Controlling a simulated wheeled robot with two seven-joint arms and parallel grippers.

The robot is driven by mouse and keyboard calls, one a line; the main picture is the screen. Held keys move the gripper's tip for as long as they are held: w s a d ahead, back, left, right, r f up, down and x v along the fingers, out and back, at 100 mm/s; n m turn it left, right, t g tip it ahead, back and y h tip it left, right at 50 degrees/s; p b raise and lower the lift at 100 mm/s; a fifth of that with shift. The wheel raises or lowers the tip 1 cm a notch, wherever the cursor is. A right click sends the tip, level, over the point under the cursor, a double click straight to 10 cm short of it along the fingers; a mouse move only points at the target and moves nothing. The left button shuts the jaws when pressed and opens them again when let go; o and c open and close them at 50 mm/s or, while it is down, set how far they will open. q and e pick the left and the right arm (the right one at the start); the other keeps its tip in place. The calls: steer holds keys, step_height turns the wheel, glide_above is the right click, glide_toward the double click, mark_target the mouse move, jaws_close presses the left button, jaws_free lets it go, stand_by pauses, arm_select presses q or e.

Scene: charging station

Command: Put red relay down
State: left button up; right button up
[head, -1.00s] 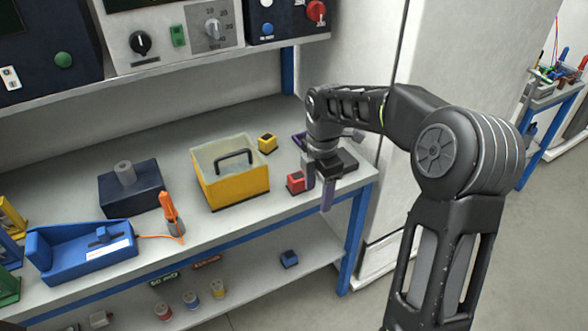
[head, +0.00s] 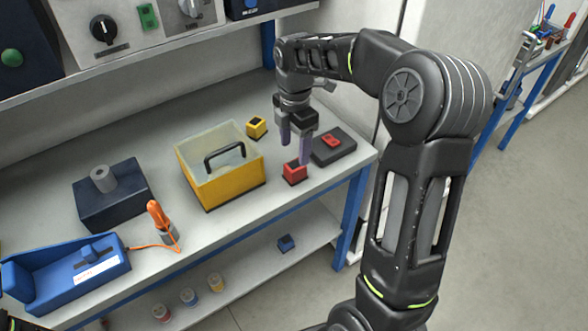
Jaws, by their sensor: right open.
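A dark box with a red top piece (head: 333,145) stands right of the relay. A yellow bin (head: 222,190) and a yellow cube (head: 256,128) are to the left. A blue cube (head: 287,243) lies on the lower shelf. Bare bench surrounds the relay's front.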

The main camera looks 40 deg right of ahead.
mark_target(295, 164)
steer(key=shift+f, duration=1)
step_height(295, 164, down, 5)
steer(key=shift+f+p, duration=0.1)
steer(key=shift+p, duration=0.35)
steer(key=shift+c, duration=0.3)
jaws_close()
